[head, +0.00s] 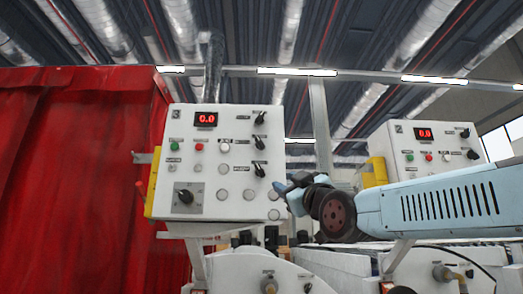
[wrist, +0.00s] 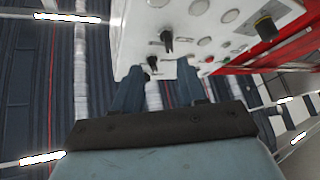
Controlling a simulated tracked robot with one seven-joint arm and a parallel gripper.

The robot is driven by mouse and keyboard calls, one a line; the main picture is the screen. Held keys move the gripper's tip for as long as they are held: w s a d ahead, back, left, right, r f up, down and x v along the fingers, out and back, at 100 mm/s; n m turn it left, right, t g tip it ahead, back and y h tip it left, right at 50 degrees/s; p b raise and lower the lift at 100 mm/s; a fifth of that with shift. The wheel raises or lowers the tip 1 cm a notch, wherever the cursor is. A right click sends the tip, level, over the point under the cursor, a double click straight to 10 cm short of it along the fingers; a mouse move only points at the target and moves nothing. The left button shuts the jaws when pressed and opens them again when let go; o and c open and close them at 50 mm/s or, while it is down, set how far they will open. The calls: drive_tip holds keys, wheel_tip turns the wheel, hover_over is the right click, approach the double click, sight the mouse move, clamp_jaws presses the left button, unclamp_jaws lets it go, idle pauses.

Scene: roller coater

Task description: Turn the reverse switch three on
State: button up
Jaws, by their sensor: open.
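A white control panel (head: 215,165) with a red "0.0" display stands left of centre in the head view. Three black switches run down its right side: top (head: 260,118), middle (head: 259,143) and bottom (head: 259,170). Their labels are too small to read, so I cannot tell which is reverse switch three. My gripper (head: 284,188) is open beside the panel's lower right edge, just right of and below the bottom switch. In the wrist view, a black switch (wrist: 167,42) shows beyond and between the fingertips of my gripper (wrist: 160,76), apparently apart from them.
A large black rotary knob (head: 184,196) is at the panel's lower left. Green (head: 174,146) and red (head: 199,146) buttons sit under the display. A similar panel (head: 430,146) stands behind my arm at right. A red curtain (head: 75,180) fills the left.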

sight(261, 145)
drive_tip(key=w+a+r, duration=0.2)
drive_tip(key=w+r, duration=0.1)
drive_tip(key=r, duration=0.1)
drive_tip(key=w+a+r+n+t+y, duration=0.1)
drive_tip(key=w+r, duration=0.2)
drive_tip(key=r, duration=0.2)
drive_tip(key=w+a+r+y, duration=0.1)
drive_tip(key=w+a+r, duration=0.1)
drive_tip(key=r, duration=0.2)
drive_tip(key=shift+w+a+r+t, duration=0.2)
drive_tip(key=shift+w+a+t, duration=0.1)
drive_tip(key=shift+w, duration=0.1)
drive_tip(key=shift+c, duration=0.4)
clamp_jaws()
